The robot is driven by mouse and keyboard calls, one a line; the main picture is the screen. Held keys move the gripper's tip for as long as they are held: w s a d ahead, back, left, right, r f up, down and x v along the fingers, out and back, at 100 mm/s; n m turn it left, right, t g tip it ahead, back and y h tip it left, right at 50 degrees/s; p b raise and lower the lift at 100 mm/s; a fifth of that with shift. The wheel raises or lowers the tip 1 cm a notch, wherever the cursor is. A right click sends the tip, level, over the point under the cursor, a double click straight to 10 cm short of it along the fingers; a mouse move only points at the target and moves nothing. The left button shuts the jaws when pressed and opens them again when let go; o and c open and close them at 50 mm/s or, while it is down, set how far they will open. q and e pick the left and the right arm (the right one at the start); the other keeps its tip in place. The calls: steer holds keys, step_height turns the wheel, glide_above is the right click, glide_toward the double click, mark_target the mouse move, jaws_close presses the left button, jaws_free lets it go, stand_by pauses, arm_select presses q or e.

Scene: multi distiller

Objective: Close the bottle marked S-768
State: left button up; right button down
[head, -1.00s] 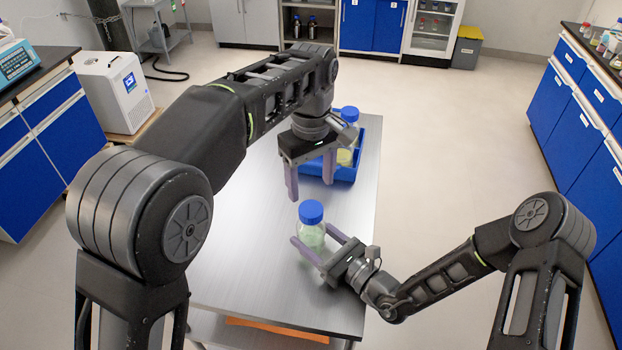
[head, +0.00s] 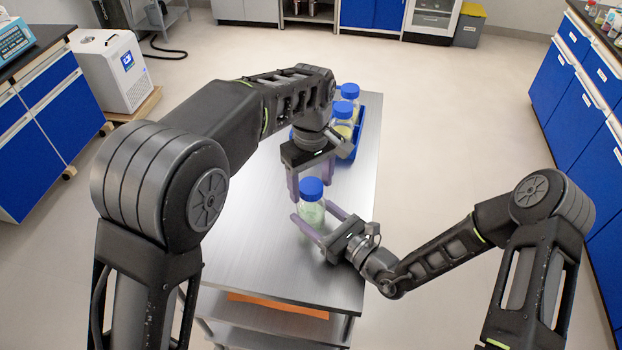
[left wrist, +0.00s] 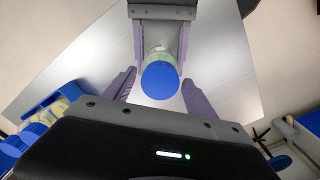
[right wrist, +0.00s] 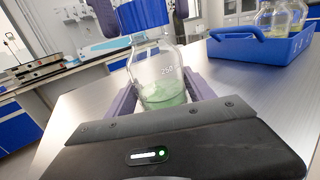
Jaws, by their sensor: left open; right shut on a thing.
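A clear glass bottle (head: 313,212) with pale green liquid stands upright near the front of the metal table, a blue cap (head: 311,188) on its neck. I cannot read an S-768 marking; a "250" shows on the glass in the right wrist view (right wrist: 162,72). My right gripper (head: 312,214) is shut on the bottle's body from the front right. My left gripper (head: 311,183) points down over the bottle, open, its fingers on either side of the cap. In the left wrist view, gaps show between the cap (left wrist: 160,81) and both fingers.
A blue tray (right wrist: 230,49) holding several blue-capped bottles (head: 342,110) stands farther back on the table (head: 245,225), close behind my left gripper. The table's left and front parts are clear. Blue cabinets line both sides of the room.

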arm_select(q)
steer(key=shift+c, duration=0.4)
jaws_close()
steer(key=m, duration=1.1)
steer(key=shift+m, duration=0.3)
steer(key=m, duration=0.3)
steer(key=shift+o, duration=1.2)
jaws_free()
steer(key=shift+r, duration=0.1)
